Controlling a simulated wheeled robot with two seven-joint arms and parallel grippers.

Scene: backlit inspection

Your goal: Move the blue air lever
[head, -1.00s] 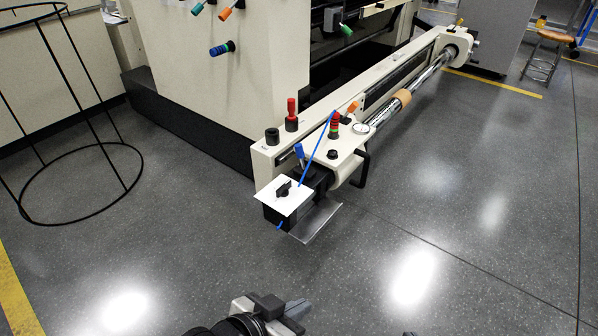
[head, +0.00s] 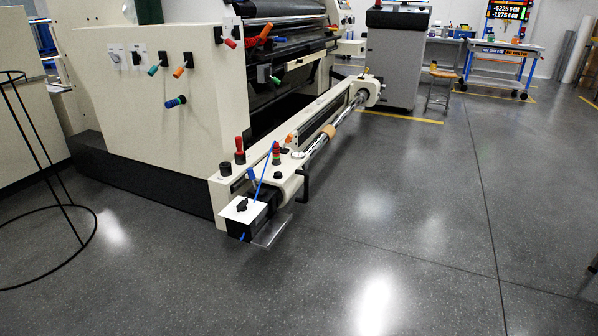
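A small blue lever (head: 251,174) stands up near the front end of the long cream rail arm (head: 225,186), just behind a black box with a white top plate (head: 240,210). A thin blue hose (head: 264,172) rises beside it and partly crowds it. Another blue-ended handle (head: 175,102) sticks out from the cream machine panel at the left. I cannot tell from the picture which of these is the air lever. Neither of my grippers shows in the head view.
A black wire stand (head: 70,205) is at left. A stool (head: 441,88) and a blue workbench (head: 503,63) stand farther back. Grey floor (head: 400,230) in front is clear.

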